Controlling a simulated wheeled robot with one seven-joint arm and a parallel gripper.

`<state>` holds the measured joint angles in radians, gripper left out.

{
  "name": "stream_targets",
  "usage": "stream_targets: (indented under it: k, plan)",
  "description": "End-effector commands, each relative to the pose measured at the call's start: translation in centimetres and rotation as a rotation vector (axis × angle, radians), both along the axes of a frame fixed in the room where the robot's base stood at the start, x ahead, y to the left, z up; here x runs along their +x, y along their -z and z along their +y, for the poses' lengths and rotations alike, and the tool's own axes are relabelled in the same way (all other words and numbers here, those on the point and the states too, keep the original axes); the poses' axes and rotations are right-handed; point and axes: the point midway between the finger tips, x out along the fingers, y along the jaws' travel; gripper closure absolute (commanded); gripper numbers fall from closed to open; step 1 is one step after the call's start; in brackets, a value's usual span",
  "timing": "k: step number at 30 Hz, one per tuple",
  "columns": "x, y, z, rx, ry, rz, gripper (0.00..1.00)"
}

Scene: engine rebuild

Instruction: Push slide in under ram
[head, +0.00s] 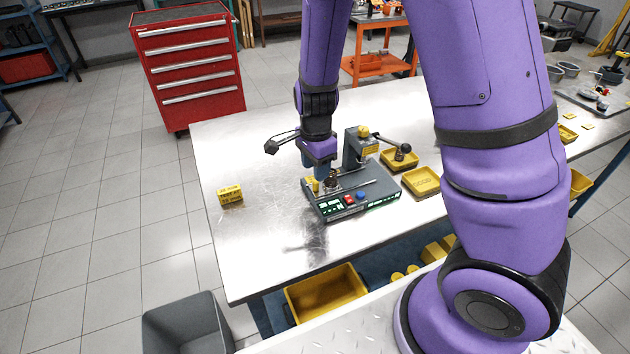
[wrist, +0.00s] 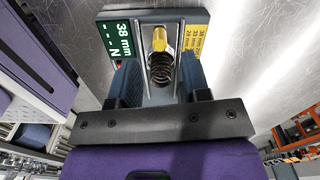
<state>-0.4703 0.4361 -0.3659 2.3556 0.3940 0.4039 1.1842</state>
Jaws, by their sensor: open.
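The spring tester (head: 352,208) is a dark grey bench unit on the metal table, with an upright column and ram (head: 361,147) at its back right. The slide (head: 333,189) is at the left part of its track, apart from the column. A dark coil spring (wrist: 161,70) stands on the slide, with a yellow post (wrist: 159,38) beside it in the wrist view. My gripper (head: 318,168) points down over the tester's left end. In the wrist view my gripper (wrist: 160,84) is open, one finger on each side of the spring. Finger contact with the slide cannot be told.
A lever with a black knob (head: 403,148) sticks out right of the column. Yellow trays (head: 421,182) lie right of the tester, and a yellow labelled block (head: 230,194) lies to the left. The table's front left is clear. A red tool cabinet (head: 190,70) stands behind.

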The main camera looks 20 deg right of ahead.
Motion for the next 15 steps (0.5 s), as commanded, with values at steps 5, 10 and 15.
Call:
stream_targets:
  k: [5,10,15]
  plan:
    - [0.0,2.8,-0.1,0.000,0.002,0.003,0.57]
    - [0.0,4.4,0.0,0.000,0.000,0.001,0.57]
    - [0.0,5.0,0.0,0.000,-0.001,-0.001,0.57]
